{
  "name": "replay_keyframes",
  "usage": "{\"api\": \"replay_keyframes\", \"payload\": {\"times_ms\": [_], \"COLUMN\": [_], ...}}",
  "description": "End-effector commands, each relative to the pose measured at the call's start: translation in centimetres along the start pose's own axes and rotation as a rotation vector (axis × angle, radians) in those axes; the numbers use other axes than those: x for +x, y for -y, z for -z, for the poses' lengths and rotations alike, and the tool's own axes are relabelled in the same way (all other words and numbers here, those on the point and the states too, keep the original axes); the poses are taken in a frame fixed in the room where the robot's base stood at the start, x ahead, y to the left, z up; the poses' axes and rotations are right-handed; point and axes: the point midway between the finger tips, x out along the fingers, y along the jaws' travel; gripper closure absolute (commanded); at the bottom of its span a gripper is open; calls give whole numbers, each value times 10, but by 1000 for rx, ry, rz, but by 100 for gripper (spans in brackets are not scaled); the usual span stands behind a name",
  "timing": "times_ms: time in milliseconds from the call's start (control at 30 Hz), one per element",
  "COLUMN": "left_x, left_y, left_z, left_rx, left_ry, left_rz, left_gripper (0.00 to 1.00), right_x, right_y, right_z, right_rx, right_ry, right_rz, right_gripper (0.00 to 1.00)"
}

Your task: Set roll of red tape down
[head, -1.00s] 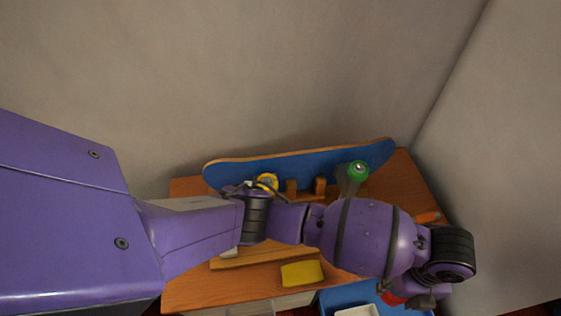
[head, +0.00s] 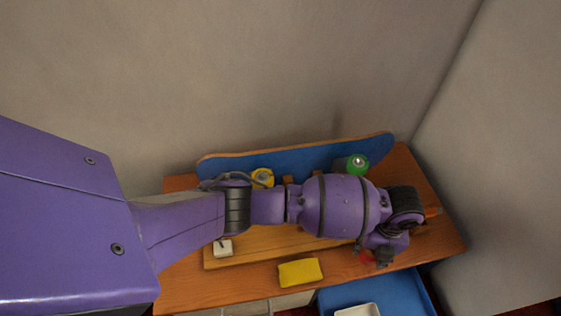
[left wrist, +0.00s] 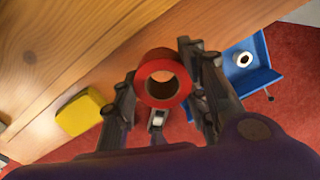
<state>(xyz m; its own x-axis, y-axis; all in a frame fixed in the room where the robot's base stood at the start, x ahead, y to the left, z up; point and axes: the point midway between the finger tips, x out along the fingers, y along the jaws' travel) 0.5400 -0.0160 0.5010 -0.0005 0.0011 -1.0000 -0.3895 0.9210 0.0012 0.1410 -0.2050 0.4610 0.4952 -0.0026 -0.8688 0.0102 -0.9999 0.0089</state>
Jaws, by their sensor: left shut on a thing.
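The roll of red tape (left wrist: 145,75) is between the fingers of my left gripper (left wrist: 160,98) in the left wrist view. The fingers are shut on it, one on each side. In the head view the red tape (head: 366,257) is mostly hidden by my left gripper (head: 376,260). They are over the front right part of the wooden bench (head: 182,290). I cannot tell whether the roll touches the bench top. My right gripper is not in view.
A yellow block (head: 300,272) lies near the bench's front edge. A blue skateboard deck (head: 230,168) and a green-topped item (head: 357,164) stand at the back. Bench space shows right of the gripper.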

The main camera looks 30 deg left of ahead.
Motion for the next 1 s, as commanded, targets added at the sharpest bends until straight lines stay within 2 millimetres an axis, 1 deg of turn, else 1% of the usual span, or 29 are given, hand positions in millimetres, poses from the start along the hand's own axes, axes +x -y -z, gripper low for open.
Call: {"api": "replay_keyframes", "payload": {"times_ms": [33,167,233,300,400,767,800,933,1000], "left_x": [0,6,13,26,40,42,43,43,43], "left_y": [2,0,-2,-2,-2,-1,-1,-1,-1], "left_z": [-4,-9,-14,-12,-12,-13,-13,-13,-13], "left_rx": [0,1,-1,0,1,1,1,1,1], "left_ry": [4,5,4,2,3,6,6,6,6], "left_rz": [4,4,2,3,2,5,5,5,5], "left_gripper": [86,86,86,86,86,86,58,41,41], "right_x": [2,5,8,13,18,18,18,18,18], "right_y": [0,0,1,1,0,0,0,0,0], "right_z": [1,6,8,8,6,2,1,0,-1], "right_rx": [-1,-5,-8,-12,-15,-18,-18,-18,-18], "right_ry": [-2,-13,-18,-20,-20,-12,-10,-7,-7], "right_rz": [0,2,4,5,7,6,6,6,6], "right_gripper": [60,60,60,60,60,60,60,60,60]}}
